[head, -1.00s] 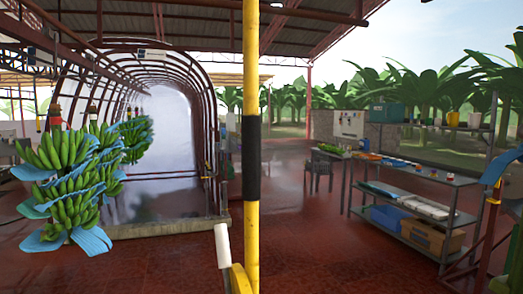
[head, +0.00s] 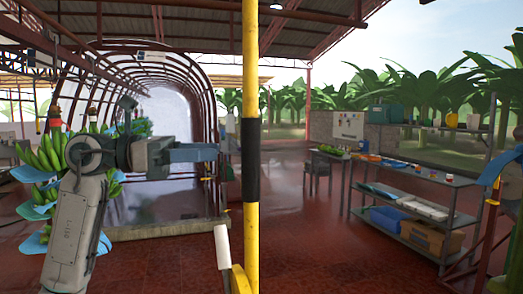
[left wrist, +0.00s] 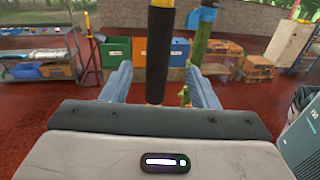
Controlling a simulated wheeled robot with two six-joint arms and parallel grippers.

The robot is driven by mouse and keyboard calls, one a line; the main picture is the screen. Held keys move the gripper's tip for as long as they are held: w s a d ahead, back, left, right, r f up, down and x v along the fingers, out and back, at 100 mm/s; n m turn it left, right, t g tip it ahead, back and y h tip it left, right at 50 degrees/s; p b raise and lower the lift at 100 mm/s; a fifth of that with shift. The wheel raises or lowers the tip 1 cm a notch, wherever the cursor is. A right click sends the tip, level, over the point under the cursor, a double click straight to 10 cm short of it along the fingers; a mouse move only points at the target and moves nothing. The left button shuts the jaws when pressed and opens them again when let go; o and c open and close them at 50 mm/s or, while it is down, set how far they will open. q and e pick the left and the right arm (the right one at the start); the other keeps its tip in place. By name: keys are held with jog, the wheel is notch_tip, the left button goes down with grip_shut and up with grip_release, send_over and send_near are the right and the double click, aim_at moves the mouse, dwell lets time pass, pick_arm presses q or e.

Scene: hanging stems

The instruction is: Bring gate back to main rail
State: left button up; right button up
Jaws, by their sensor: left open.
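A yellow pole with a black band (head: 252,160) stands upright in the middle of the head view. My left gripper (head: 216,152) is open and empty, level with the black band and left of it, with a gap in the picture. In the left wrist view the pole (left wrist: 159,55) shows between the two open fingers (left wrist: 160,88), and its lower part is hidden behind the gripper body. I cannot tell how far ahead of the fingertips it is. I cannot make out a gate or its joint to the overhead rail (head: 45,20). My right gripper is not in view.
Green banana bunches with blue sheets (head: 40,170) hang at left, partly hidden by my arm. A white handle on a yellow part (head: 222,245) is by the pole's foot. A shelf table (head: 410,175) with crates stands at right. The red floor between is clear.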

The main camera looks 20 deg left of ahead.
aim_at(258, 151)
pick_arm(q)
jog(key=shift+p+x, duration=2.45)
jog(key=shift+x, duration=2.9)
jog(key=shift+a, duration=0.1)
grip_shut()
